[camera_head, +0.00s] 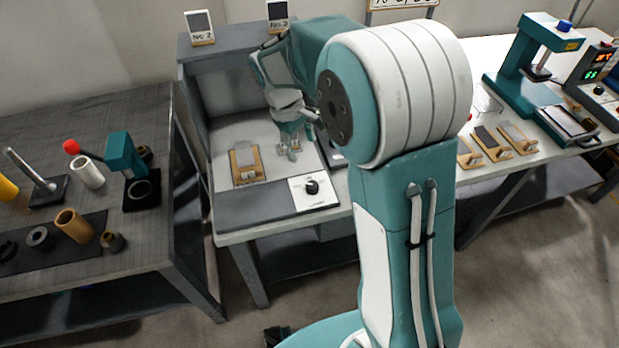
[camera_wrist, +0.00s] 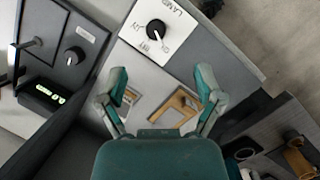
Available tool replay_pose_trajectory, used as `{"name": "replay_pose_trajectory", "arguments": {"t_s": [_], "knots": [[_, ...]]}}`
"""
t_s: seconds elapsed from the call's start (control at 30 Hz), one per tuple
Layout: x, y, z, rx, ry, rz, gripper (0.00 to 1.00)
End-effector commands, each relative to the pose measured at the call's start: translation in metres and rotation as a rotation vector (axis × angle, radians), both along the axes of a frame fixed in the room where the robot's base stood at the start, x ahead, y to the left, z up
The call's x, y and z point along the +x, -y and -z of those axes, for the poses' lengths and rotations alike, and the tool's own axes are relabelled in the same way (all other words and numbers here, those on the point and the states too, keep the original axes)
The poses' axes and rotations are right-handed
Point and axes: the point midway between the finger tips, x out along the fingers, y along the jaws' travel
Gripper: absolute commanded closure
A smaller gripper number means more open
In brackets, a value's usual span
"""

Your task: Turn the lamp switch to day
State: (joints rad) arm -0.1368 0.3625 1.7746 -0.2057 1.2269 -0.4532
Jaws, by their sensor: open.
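The lamp switch is a black round knob (camera_head: 312,186) on a white plate (camera_head: 326,201) at the front right of the grey booth. In the wrist view the knob (camera_wrist: 155,29) is near the top, on the plate marked LAMP (camera_wrist: 183,20). Small labels surround it, one reading UV; the others are hard to read. A light mark on the knob points toward the picture's lower right, though its exact setting is unclear. My gripper (camera_head: 289,145) is inside the booth, behind the knob and apart from it. In the wrist view my gripper (camera_wrist: 162,82) is open and empty.
A wooden holder with a grey piece (camera_head: 246,163) lies left of my gripper on the booth floor. A dark panel with another knob and green display (camera_wrist: 70,60) is left in the wrist view. A bench with tubes (camera_head: 75,225) stands left.

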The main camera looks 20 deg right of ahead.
Motion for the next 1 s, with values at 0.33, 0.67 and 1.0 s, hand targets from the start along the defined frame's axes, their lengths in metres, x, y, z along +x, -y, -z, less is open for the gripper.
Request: {"name": "replay_pose_trajectory", "arguments": {"t_s": [0.33, 0.67, 1.0], "knots": [[0.022, -0.006, 0.047, -0.032, -0.120, -0.094, 0.15], [0.008, 0.008, 0.093, -0.033, -0.124, -0.094, 0.15], [-0.005, 0.021, 0.138, -0.033, -0.120, -0.094, 0.15]]}}
